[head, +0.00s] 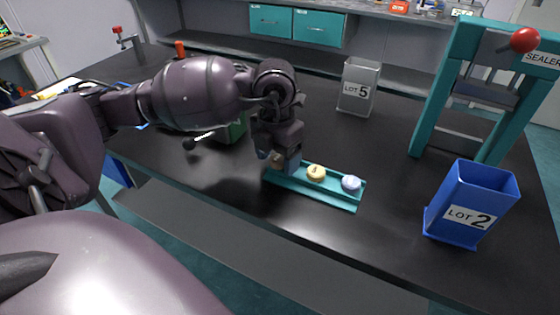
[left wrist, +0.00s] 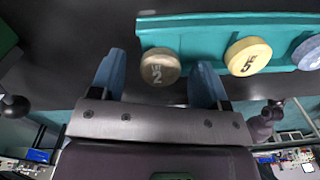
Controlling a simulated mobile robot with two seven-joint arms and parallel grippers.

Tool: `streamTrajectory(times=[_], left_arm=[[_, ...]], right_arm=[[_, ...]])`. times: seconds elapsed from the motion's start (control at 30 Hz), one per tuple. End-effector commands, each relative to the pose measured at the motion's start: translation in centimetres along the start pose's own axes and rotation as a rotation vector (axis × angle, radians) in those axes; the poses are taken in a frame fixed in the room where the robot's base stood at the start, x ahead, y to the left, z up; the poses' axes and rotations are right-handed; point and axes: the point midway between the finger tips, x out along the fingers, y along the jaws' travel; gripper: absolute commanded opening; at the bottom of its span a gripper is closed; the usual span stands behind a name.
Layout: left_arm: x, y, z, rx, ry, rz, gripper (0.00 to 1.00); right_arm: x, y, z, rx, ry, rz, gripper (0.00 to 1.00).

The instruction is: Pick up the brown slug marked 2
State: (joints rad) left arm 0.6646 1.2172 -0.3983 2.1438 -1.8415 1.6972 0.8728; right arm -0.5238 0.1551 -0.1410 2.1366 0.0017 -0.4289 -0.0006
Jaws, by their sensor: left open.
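The brown slug marked 2 (left wrist: 160,67) lies at the left end of the teal tray (left wrist: 205,45) in the left wrist view. My left gripper (left wrist: 157,60) is open, with one blue finger on each side of the slug and visible gaps between. In the head view the left gripper (head: 279,163) points down over the left end of the tray (head: 320,193) and mostly hides the slug. A yellow slug marked 5 (head: 316,172) and a pale blue slug (head: 351,184) lie further right in the tray. My right gripper is not in view.
A blue bin marked LOT 2 (head: 472,205) stands right of the tray. A clear bin marked LOT 5 (head: 359,87) stands behind it. A teal sealer frame (head: 440,90) is at the back right. A green block (head: 236,130) is just left of the gripper.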

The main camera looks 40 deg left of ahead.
Motion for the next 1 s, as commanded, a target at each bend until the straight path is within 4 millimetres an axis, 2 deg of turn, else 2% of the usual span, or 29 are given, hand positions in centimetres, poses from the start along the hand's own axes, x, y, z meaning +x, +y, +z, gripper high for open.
streamTrajectory(times=[0.13, 0.17, 0.5, 0.77, 0.87, 1.0], left_arm=[[-0.2, 0.0, 0.0, 0.0, -0.002, 0.0, 0.69], [-0.2, 0.0, 0.0, 0.0, -0.002, 0.0, 0.66], [-0.2, 0.0, 0.0, 0.0, -0.002, 0.001, 0.16], [-0.4, 0.0, 0.0, 0.0, -0.003, 0.001, 0.16], [-1.2, 0.0, 0.0, 0.0, -0.005, 0.002, 0.16], [-3.6, -0.1, 0.1, 0.0, -0.01, 0.002, 0.16]], right_arm=[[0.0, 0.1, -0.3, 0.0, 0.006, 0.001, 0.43], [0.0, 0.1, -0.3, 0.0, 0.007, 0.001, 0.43], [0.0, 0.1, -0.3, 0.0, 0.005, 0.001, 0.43], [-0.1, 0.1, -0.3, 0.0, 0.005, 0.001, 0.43], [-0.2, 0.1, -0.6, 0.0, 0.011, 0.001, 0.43], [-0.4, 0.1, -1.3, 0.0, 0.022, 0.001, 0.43]])
